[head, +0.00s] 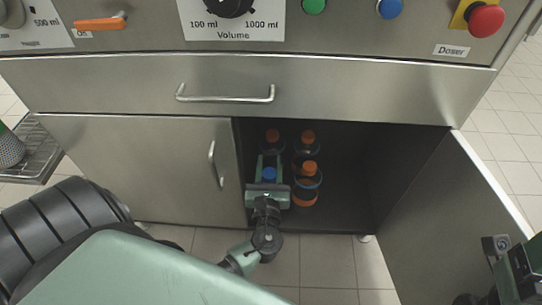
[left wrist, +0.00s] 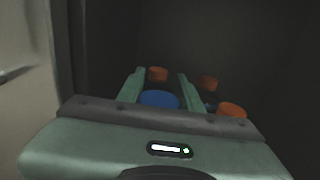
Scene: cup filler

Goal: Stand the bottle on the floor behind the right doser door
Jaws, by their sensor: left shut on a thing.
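My left gripper (head: 268,172) reaches into the open right compartment of the cabinet. It is shut on a bottle with a blue cap (head: 269,174), whose body is mostly hidden by the gripper. The blue cap (left wrist: 159,100) also shows between the fingers in the left wrist view. I cannot tell whether the bottle touches the compartment floor (head: 345,205). The right doser door (head: 445,215) stands wide open on the right. Part of my right arm shows at the lower right edge; its fingers are not visible.
Several orange-capped bottles stand in the compartment: one behind the held bottle (head: 272,137), one at back right (head: 307,143), one at its right (head: 307,185). The right half of the compartment is free. The left door (head: 150,165) is shut. A drawer (head: 330,87) is closed above.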

